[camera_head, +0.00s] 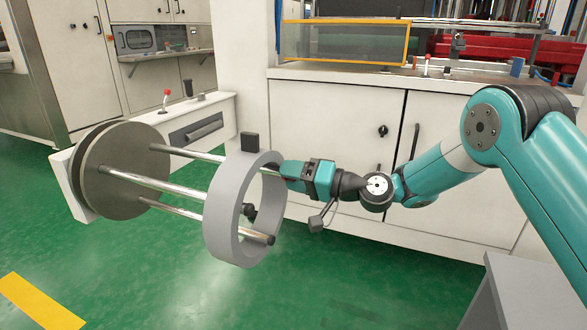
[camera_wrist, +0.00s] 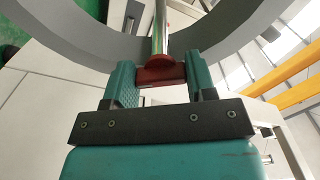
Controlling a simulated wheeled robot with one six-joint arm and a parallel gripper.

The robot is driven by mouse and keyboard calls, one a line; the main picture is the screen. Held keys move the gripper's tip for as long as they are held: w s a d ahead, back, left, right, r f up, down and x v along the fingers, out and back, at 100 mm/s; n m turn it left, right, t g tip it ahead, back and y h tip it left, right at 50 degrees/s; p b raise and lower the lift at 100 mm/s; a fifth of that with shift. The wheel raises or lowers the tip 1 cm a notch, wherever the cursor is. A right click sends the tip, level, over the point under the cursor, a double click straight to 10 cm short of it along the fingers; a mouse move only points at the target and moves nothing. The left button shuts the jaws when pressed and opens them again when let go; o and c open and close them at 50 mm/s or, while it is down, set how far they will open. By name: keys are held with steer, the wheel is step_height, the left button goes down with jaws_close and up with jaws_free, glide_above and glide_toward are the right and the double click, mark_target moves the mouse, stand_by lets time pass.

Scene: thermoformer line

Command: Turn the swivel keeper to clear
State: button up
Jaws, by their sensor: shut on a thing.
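The swivel keeper (camera_wrist: 160,76) appears to be the small red-brown piece at the end of a shiny rod in the wrist view. My gripper (camera_wrist: 160,84) has one teal finger on each side of it and is shut on it. In the head view my gripper (camera_head: 284,170) reaches to the right side of a grey ring (camera_head: 222,214), and the keeper is hidden there. The ring surrounds the ends of several shiny rods (camera_head: 140,183) that come from a round grey disc (camera_head: 124,160). The keeper's exact angle is hard to tell.
A black block (camera_head: 249,142) stands on top of the ring, and a dark knob (camera_head: 250,211) shows inside it. White machine cabinets (camera_head: 335,125) stand close behind my arm. The green floor (camera_head: 150,270) in front is open, with a yellow stripe (camera_head: 38,302) at lower left.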

steer(key=shift+m, duration=0.5)
steer(key=o, duration=0.9)
steer(key=shift+o, duration=0.2)
steer(key=b+v, duration=1.7)
steer(key=b, duration=0.4)
steer(key=shift+d, duration=0.15)
